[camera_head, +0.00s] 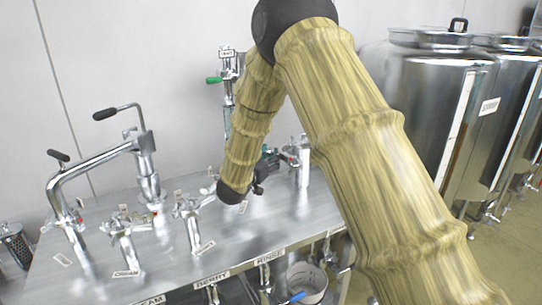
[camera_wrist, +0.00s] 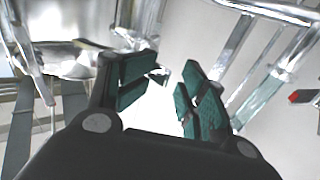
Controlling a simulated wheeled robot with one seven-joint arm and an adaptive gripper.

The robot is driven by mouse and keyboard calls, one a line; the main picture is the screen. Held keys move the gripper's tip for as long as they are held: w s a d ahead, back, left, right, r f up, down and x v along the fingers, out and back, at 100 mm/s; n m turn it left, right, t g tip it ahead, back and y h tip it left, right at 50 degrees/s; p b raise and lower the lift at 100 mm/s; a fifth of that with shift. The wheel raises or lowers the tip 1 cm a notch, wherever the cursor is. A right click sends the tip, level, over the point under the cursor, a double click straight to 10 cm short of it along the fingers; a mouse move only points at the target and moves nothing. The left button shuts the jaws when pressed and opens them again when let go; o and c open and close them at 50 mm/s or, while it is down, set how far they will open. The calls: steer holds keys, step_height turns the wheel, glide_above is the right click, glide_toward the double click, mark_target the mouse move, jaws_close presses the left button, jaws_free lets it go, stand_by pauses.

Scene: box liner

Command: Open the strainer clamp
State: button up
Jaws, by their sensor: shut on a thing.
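My gripper (camera_head: 264,169) is at the metal fitting (camera_head: 304,165) near the right end of the steel bench, on the fitting's left side. The strainer clamp seems to be on this fitting, but my arm and gripper hide much of it. In the wrist view my gripper's green-padded fingers (camera_wrist: 168,88) stand a little apart. A small shiny part (camera_wrist: 160,76) shows between the pads, and they are shut on it. It looks like part of the clamp, but I cannot make out its full shape or whether the clamp is open.
Several taps stand on the steel bench (camera_head: 120,282), among them a tall bent pipe (camera_head: 95,162) at the left. A green-handled valve (camera_head: 228,80) is on the wall behind. Steel tanks (camera_head: 428,100) stand at the right. A bucket (camera_head: 307,284) is below the bench edge.

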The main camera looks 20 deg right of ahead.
steer(key=v, duration=1.1)
steer(key=shift+s+a, duration=0.25)
steer(key=shift+a, duration=0.05)
